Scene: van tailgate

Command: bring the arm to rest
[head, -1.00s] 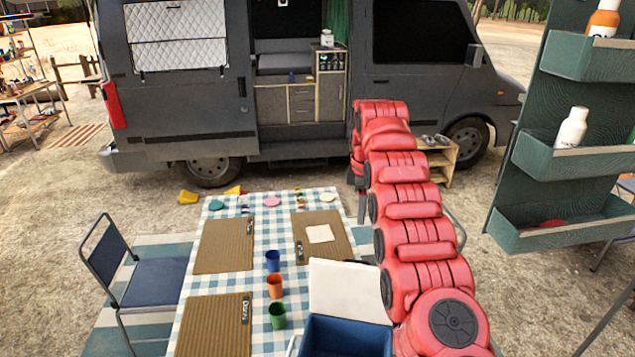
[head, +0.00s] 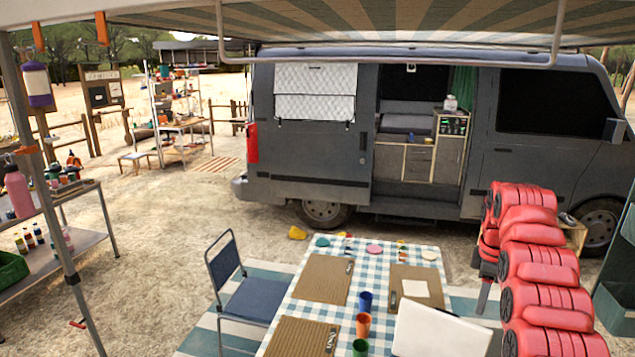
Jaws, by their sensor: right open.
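My right arm (head: 540,270) is red and comes in from the lower right, reaching up and forward beside the table. Its far end bends down near the van. My right gripper (head: 483,290) hangs there, small and dark, just right of the table's far right corner. It is open, and I see nothing held in it. Its fingertips are partly hidden and small. My left arm and left gripper are not in view.
The van (head: 330,150) is behind. A green rack (head: 615,310) is at the right edge. Open ground lies between table and van.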

